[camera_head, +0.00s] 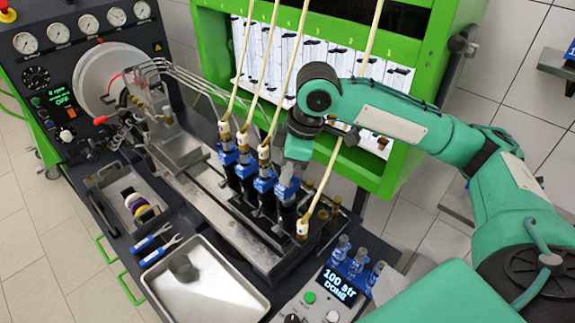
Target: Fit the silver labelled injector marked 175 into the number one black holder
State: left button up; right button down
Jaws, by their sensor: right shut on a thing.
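My right gripper (293,162) comes in from the right and points down over the row of holders. It is shut on a silver-grey injector (287,178), whose upper part shows just below the fingers. The injector is upright over the rightmost black holder (287,214), which has a blue clamp (287,193). Its lower end is hidden, so I cannot tell how deep it sits. The number 175 and the holder's number are not readable. My left gripper is not in view.
Several other holders to the left carry blue-clamped injectors (246,172) with hoses. A loose hose end (303,228) hangs just right of the rightmost holder. Blue-and-clear vials (357,262) stand by the control box (322,300). A metal tray (205,285) lies in front.

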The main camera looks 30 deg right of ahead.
aim_at(289, 186)
jog(key=shift+f, duration=1)
jog(key=shift+r, duration=0.1)
jog(key=shift+p, duration=0.45)
dwell(0.6)
jog(key=shift+p, duration=0.55)
jog(key=shift+f, duration=0.6)
jog(key=c, duration=1.5)
grip_release()
